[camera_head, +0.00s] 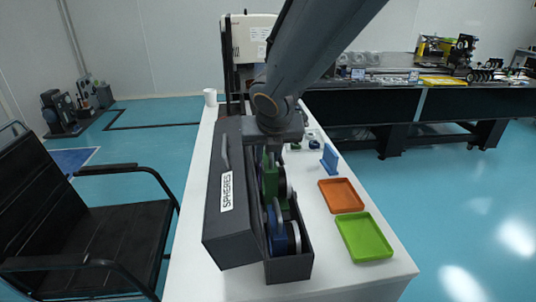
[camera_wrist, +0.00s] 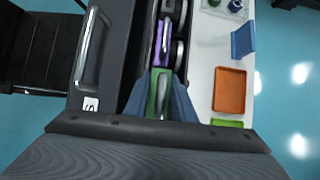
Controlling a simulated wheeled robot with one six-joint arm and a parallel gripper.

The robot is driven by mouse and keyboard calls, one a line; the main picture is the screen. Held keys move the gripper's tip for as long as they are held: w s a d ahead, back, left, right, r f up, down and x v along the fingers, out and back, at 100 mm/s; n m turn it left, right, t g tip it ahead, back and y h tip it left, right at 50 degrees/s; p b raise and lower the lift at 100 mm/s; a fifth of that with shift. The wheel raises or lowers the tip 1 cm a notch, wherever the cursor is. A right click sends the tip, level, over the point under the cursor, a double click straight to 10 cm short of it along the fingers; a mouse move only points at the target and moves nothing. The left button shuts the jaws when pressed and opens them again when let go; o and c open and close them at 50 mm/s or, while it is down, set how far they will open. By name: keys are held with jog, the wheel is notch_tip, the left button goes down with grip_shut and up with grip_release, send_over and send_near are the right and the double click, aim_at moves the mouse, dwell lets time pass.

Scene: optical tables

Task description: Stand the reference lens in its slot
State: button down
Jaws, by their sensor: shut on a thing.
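A dark case (camera_head: 290,269) stands on the white table, its lid (camera_head: 212,215) swung open to the left and labelled SPHERES. My gripper (camera_wrist: 161,80) is over the case, its two fingers shut on a lens in a green holder (camera_wrist: 152,98). The green holder also shows in the head view (camera_head: 270,182), below my wrist. I cannot tell whether it is seated in a slot or slightly raised. A blue holder with a lens (camera_head: 279,244) stands in the near end of the case. A purple holder (camera_wrist: 163,52) stands farther along. Which one is the reference lens is not readable.
An orange tray (camera_head: 341,195) and a green tray (camera_head: 364,237) lie right of the case. A small blue upright piece (camera_head: 329,160) stands behind them. A black chair (camera_head: 95,240) stands left of the table.

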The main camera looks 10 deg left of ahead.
jog(key=shift+f+b, duration=1.55)
jog(key=shift+b, duration=0.3)
jog(key=shift+f+b, duration=1.25)
jog(key=shift+f, duration=0.5)
jog(key=shift+f+b, duration=0.3)
jog(key=shift+f, duration=0.15)
jog(key=c, duration=0.6)
grip_release()
jog(key=shift+r, duration=0.25)
notch_tip(320, 180, up, 6)
jog(key=p, duration=0.7)
jog(key=shift+a+f+p, duration=0.1)
jog(key=shift+a+p, duration=0.05)
jog(key=shift+p, duration=0.2)
jog(key=shift+r+p, duration=1.4)
jog(key=shift+p, duration=0.35)
